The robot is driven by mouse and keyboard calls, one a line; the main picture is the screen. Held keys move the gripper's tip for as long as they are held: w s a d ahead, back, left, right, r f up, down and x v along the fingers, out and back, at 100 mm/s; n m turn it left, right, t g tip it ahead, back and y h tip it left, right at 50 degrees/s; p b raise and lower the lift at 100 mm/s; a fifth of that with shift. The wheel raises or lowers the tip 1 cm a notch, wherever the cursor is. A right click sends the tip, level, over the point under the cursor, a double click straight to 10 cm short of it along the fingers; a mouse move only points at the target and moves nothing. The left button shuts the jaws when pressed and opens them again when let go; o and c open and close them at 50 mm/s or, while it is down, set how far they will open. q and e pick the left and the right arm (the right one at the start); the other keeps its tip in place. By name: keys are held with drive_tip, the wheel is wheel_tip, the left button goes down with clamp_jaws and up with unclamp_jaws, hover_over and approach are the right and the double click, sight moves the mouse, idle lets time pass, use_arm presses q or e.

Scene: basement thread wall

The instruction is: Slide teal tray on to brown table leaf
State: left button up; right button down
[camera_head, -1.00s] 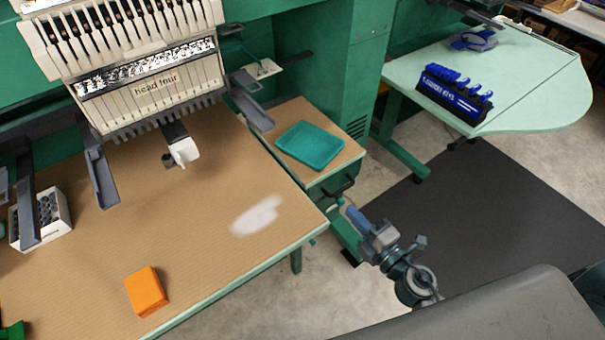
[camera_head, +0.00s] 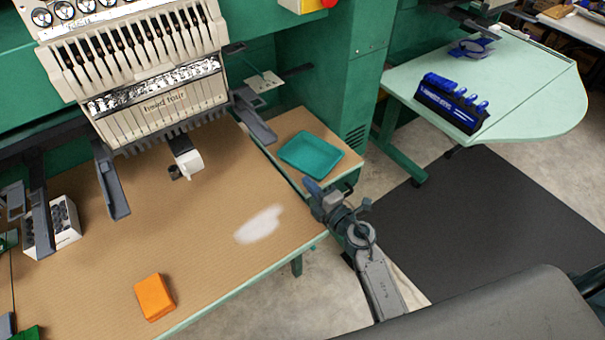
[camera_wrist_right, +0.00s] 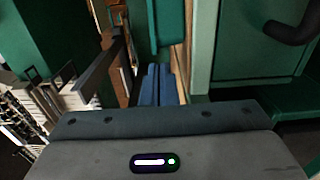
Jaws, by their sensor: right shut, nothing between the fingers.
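The teal tray (camera_head: 311,155) lies flat on the small brown-topped cabinet (camera_head: 285,122) right of the embroidery machine. The large brown table leaf (camera_head: 205,245) is to its left and in front. My right gripper (camera_head: 309,186) is shut and empty, close to the tray's near side, beside the table's right corner. In the right wrist view its blue fingers (camera_wrist_right: 159,86) are together, with part of the teal tray (camera_wrist_right: 167,22) just beyond. I cannot tell whether they touch the tray. My left gripper is not in view.
The embroidery machine (camera_head: 150,85) overhangs the brown table's back. An orange block (camera_head: 154,297) lies near its front edge and a white box (camera_head: 53,228) at the left. A black handle (camera_wrist_right: 292,27) shows at right in the wrist view.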

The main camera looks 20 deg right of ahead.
sight(309, 173)
drive_tip(key=shift+x, duration=1.85)
drive_tip(key=shift+w+d+r+p, duration=0.1)
drive_tip(key=shift+w+d+p, duration=0.05)
drive_tip(key=shift+w+d, duration=0.3)
drive_tip(key=shift+w+d+p, duration=0.15)
drive_tip(key=shift+w+d, duration=0.05)
drive_tip(key=shift+d, duration=0.35)
drive_tip(key=shift+w+d, duration=0.15)
drive_tip(key=shift+d, duration=0.1)
